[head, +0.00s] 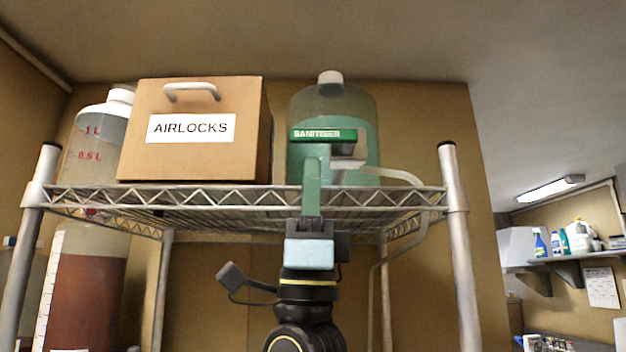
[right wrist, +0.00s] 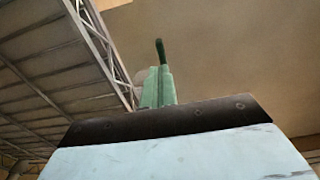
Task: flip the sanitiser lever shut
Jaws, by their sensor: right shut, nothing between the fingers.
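The sanitiser jug (head: 362,112), clear with green liquid and a pale cap, stands on the top wire shelf. A green bar marked SANITISER (head: 323,134), apparently the lever, lies roughly level across its front, above a pale tap (head: 347,164). My right gripper (head: 314,161) points up in front of the jug, its green fingers shut and empty. Its tips are just below the bar; I cannot tell whether they touch. In the right wrist view the fingers (right wrist: 158,80) show below a dark green rod (right wrist: 161,52), probably the lever. My left gripper is out of view.
The wire shelf (head: 160,200) has a front rail close to my right gripper. An AIRLOCKS box (head: 195,155) stands left of the jug. A pale tube (head: 400,174) runs right from the tap and hangs down. A tall vessel (head: 90,270) of reddish liquid stands at left.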

